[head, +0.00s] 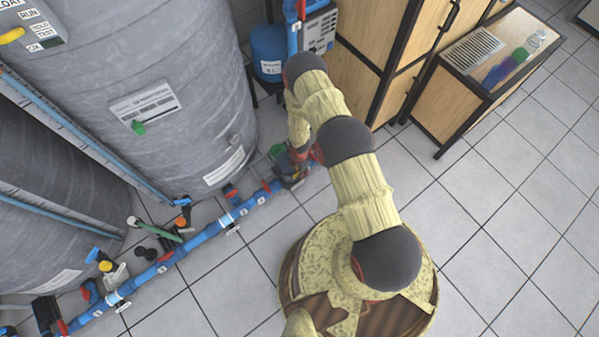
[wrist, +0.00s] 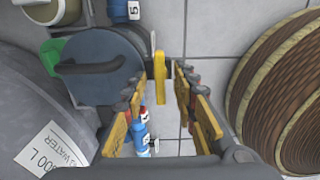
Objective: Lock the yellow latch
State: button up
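In the wrist view a narrow yellow piece that looks like the latch (wrist: 161,72) stands beside a round dark blue-grey housing (wrist: 95,68). My gripper (wrist: 164,92) has its two yellow-padded fingers apart, one on each side of this piece. I see a gap on the right side; whether the left finger touches it I cannot tell. In the head view my gripper (head: 291,166) is low by the blue pipe, at the foot of the large grey tank. The latch is not visible there, hidden by my arm or too small.
The large grey tank (head: 160,60) stands left of my arm. A blue vessel (head: 268,45) and wooden cabinets (head: 360,50) stand behind.

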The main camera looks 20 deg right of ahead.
grip_shut()
dwell(0.6)
